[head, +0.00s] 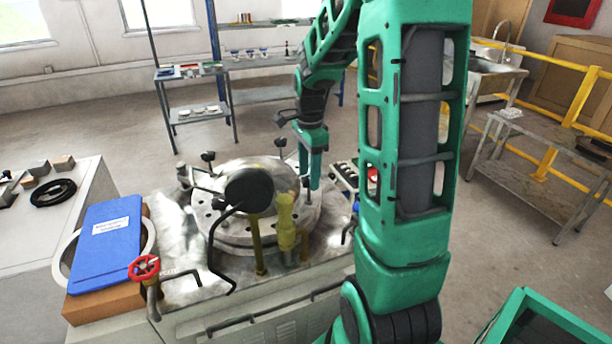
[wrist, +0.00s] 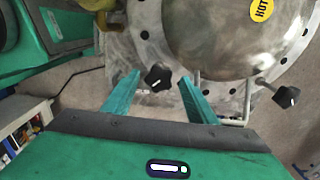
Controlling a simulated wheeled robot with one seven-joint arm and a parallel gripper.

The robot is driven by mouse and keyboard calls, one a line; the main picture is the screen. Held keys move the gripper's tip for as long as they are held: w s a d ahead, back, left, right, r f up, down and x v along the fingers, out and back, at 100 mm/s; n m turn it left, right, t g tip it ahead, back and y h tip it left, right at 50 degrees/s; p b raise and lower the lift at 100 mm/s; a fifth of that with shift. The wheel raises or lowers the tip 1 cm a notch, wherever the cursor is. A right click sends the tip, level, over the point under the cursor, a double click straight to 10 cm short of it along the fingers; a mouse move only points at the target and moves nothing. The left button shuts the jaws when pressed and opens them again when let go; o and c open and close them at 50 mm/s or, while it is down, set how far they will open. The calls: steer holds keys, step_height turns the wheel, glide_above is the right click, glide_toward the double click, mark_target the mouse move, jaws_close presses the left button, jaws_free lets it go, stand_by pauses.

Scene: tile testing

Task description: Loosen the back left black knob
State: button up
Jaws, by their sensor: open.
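A round metal lid (head: 275,175) sits on the machine, with several black knobs around its rim. In the head view one knob (head: 208,156) is at the back left and another (head: 281,142) at the back, left of my gripper (head: 309,178). My gripper points down at the lid's right side. In the wrist view its teal fingers (wrist: 159,78) are open, with a star-shaped black knob (wrist: 157,77) between their tips; no grip on it shows. A second knob (wrist: 287,97) is to the right. I cannot tell for sure which head-view knob is between the fingers.
A black round part (head: 249,188) and bent handle stand in front of the lid. A red valve wheel (head: 144,267) and blue binder (head: 106,235) are at the left. A yellow HOT sticker (wrist: 262,9) marks the lid. Open floor surrounds the machine behind.

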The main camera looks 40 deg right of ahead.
steer(key=shift+f, duration=0.45)
steer(key=c, duration=1.1)
steer(key=shift+o, duration=0.2)
